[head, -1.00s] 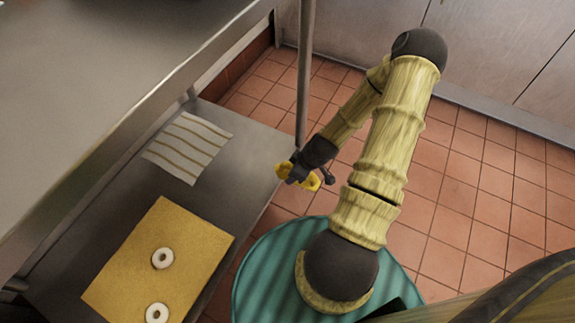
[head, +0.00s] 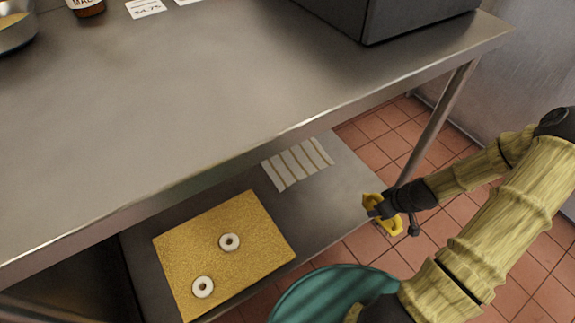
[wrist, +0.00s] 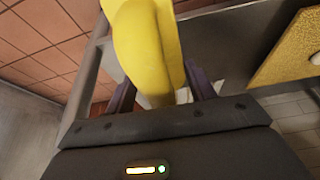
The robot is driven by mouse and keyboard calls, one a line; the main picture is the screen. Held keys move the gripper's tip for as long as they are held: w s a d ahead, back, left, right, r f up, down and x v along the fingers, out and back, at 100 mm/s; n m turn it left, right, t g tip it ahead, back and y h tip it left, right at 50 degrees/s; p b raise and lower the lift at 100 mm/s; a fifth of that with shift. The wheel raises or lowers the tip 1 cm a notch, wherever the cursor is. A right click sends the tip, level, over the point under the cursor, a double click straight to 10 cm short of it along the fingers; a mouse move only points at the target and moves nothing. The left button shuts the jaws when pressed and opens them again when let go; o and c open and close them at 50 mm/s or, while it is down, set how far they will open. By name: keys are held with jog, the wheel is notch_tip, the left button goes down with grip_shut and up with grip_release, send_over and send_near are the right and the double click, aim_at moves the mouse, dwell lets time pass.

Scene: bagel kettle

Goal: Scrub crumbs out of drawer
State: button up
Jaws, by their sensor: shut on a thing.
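My gripper (head: 380,210) is at the right in the head view, just off the right edge of the lower steel shelf (head: 335,210). It is shut on a smooth yellow object (head: 394,225), which sticks out on both sides of the fingers. In the wrist view the same yellow object (wrist: 148,45) stands between the dark fingers, large and slightly curved; its far end is cut off by the frame. I cannot tell exactly what it is. No drawer or crumbs can be made out in these views.
A tan board (head: 225,285) with two white rings (head: 229,242) lies on the lower shelf, near a striped cloth (head: 298,164). The steel tabletop (head: 200,110) overhangs it. A table leg (head: 438,120) stands close behind my gripper. A dark box (head: 395,15) and bottle (head: 86,6) are on top.

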jog(key=w+a+r+p, duration=0.1)
jog(key=w+r+p, duration=0.1)
jog(key=r, duration=0.6)
jog(key=w+a+r+m+p, duration=0.1)
jog(key=r+p, duration=0.3)
jog(key=r, duration=0.5)
jog(key=shift+w+a+r+p, duration=0.2)
jog(key=shift+w+a+p, duration=0.1)
jog(key=shift+w+a, duration=0.4)
jog(key=shift+w, duration=0.1)
jog(key=shift+a, duration=0.4)
